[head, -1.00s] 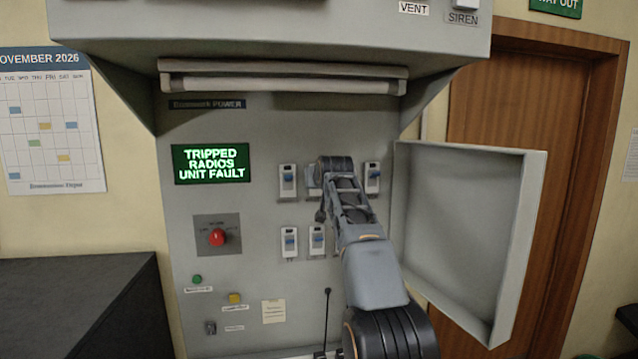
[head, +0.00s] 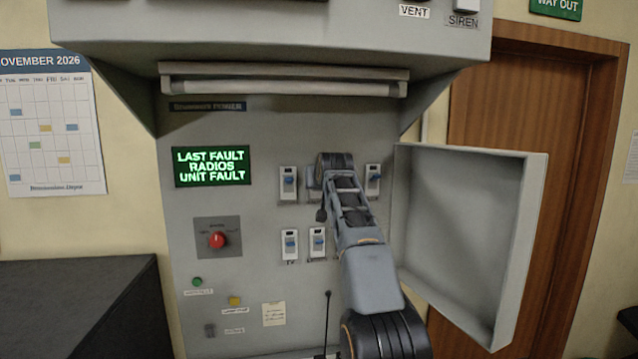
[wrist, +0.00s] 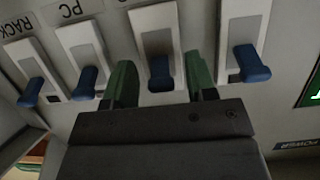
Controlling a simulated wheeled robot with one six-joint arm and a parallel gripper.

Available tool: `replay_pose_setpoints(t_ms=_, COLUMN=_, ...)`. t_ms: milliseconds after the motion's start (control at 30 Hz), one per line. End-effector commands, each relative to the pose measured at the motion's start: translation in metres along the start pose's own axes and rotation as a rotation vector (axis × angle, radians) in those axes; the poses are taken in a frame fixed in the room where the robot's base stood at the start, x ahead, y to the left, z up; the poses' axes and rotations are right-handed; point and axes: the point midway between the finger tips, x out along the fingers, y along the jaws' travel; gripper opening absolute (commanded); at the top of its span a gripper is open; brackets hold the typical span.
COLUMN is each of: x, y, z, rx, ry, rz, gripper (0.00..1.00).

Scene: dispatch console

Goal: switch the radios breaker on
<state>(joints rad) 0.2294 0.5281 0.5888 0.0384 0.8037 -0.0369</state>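The display (head: 212,166) reads "LAST FAULT RADIOS UNIT FAULT". White breakers with blue levers sit in two rows on the grey panel. In the head view, my gripper (head: 319,185) is at the upper row, beside the upper left breaker (head: 288,183); my arm hides part of the row. In the wrist view, my gripper (wrist: 161,84) has its green fingers apart, on either side of one blue lever (wrist: 160,73), with small gaps. That breaker's label is out of view, so I cannot tell its name.
An open cabinet door (head: 468,240) stands to the right of my arm. An overhead hood (head: 270,40) juts out above. A red knob (head: 218,240) and several small buttons are at the panel's left. Two lower breakers (head: 290,244) sit below my gripper.

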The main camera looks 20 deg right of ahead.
Motion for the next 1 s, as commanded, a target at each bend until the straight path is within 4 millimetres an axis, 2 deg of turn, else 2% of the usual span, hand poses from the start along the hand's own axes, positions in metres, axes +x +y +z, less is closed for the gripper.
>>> replay_pose_setpoints(t_ms=233, x=0.0, y=0.0, z=0.001, rx=0.0, ry=-0.002, rz=0.0, gripper=0.53)
replay_pose_setpoints(t_ms=367, x=-0.008, y=0.0, z=0.002, rx=0.0, ry=0.001, rz=0.0, gripper=0.53)
replay_pose_setpoints(t_ms=467, x=-0.022, y=0.0, z=0.004, rx=0.0, ry=0.001, rz=0.0, gripper=0.53)
replay_pose_setpoints(t_ms=800, x=-0.091, y=0.0, z=0.003, rx=0.0, ry=0.002, rz=0.0, gripper=0.53)
replay_pose_setpoints(t_ms=1000, x=-0.12, y=0.0, z=0.001, rx=0.0, ry=0.0, rz=0.0, gripper=0.53)
